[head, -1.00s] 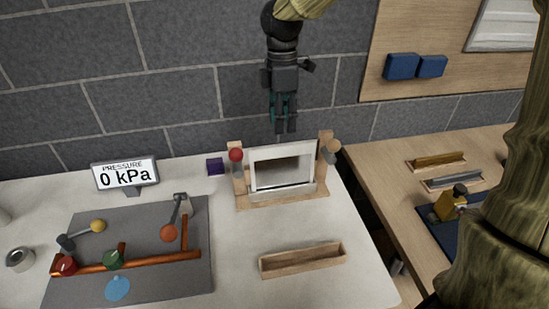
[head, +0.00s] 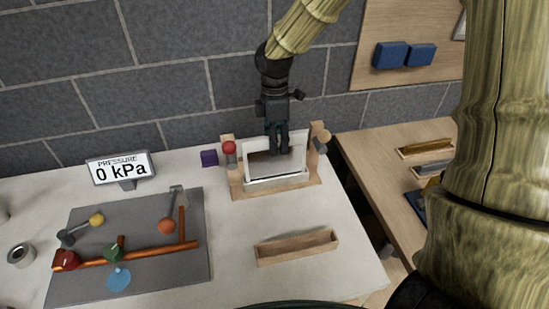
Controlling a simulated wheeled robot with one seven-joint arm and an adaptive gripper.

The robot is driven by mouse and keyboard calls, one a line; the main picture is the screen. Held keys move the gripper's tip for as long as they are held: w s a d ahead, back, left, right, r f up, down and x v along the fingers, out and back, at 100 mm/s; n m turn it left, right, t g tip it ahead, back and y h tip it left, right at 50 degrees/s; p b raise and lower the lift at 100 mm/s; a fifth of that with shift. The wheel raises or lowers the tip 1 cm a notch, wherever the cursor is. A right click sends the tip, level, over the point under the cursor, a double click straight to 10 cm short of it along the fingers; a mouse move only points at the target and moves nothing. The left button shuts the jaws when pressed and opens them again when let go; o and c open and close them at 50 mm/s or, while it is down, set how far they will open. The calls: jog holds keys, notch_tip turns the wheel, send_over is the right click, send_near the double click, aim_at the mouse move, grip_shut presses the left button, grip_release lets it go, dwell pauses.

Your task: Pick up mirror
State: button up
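The mirror (head: 268,168) is a grey reflective panel in a white frame. The fingers look close together. I cannot tell whether they touch the frame or stand in front of or behind it.
An empty wooden tray (head: 297,248) lies in front of the stand. A pressure display (head: 121,170), a small purple cube (head: 209,158) and a grey board (head: 150,268) with pipes and valves are to the left. A wooden table (head: 395,160) adjoins on the right.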

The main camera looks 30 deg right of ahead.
jog(key=shift+s+f, duration=0.1)
jog(key=shift+f, duration=0.3)
jog(key=shift+c, duration=0.4)
grip_shut()
jog(key=shift+r, duration=0.1)
